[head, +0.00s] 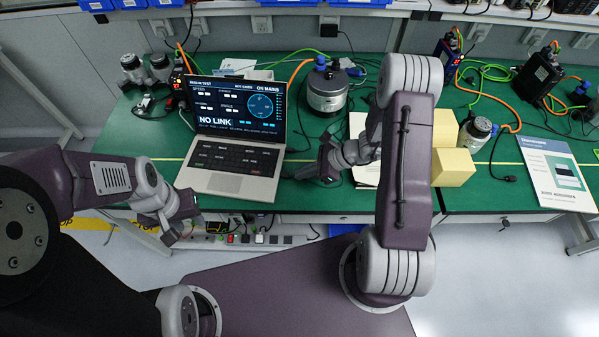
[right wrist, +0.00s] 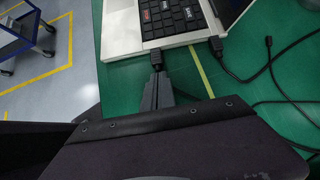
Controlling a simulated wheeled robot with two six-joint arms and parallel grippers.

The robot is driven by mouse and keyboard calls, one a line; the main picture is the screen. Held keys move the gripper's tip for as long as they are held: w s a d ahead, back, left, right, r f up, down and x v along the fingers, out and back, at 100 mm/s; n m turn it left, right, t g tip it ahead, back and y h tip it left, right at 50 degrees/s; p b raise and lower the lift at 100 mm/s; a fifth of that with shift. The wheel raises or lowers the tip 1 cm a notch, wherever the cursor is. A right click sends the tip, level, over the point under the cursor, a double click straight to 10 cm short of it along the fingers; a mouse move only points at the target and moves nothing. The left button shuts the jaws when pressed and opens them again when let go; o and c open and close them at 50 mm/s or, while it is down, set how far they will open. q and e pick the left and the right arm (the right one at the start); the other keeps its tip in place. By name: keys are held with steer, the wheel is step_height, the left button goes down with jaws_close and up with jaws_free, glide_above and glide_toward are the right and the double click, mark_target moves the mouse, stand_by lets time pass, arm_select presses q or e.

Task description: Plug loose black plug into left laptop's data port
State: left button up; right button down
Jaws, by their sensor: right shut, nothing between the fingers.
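The open silver laptop (head: 232,185) stands at the left of the green bench, its screen reading "NO LINK". In the right wrist view its side edge (right wrist: 130,50) shows, with a short black plug (right wrist: 156,60) against it; how deep it sits I cannot tell. A second black plug (right wrist: 217,46) with a cable meets the same edge to the right. My right gripper (right wrist: 157,88) is shut and empty, its fingertips just behind the first plug; in the head view it is right of the laptop (head: 308,173). My left gripper (head: 178,228) hangs off the bench's front edge; its jaws are unclear.
Another black cable end (right wrist: 268,42) lies on the bench beside the laptop. A round grey actuator (head: 327,92) stands behind, and yellow boxes (head: 453,167) stand to the right. Another black plug (head: 509,179) lies farther right, near a printed card (head: 556,175). A power strip (head: 260,238) is below the front edge.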

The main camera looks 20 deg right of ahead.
steer(key=shift+w+a, duration=0.4)
steer(key=shift+a, duration=0.35)
steer(key=shift+d, duration=0.1)
